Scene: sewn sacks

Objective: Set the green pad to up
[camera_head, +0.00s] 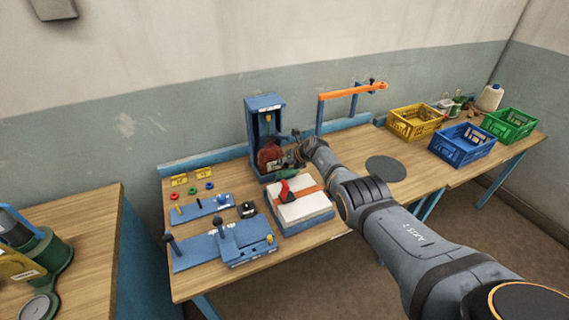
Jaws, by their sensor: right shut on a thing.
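The green pad (287,173) shows as a small green piece at my right gripper, just above the white sack. My right gripper (287,163) reaches in from the right and is shut on the green pad as far as I can see; the fingers are small and partly hidden. A red-brown round part (269,155) is right beside the fingers, in front of a blue upright frame (251,127). The white sack (303,207) lies on a blue base, with an orange band and a red handled piece (283,190) on top. My left gripper is out of view.
A blue fixture (240,240) with black-knobbed levers stands in front. An orange arm (345,92) rises behind. Yellow (415,122), blue and green crates stand at the right. A dark disc (386,169) lies on the table.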

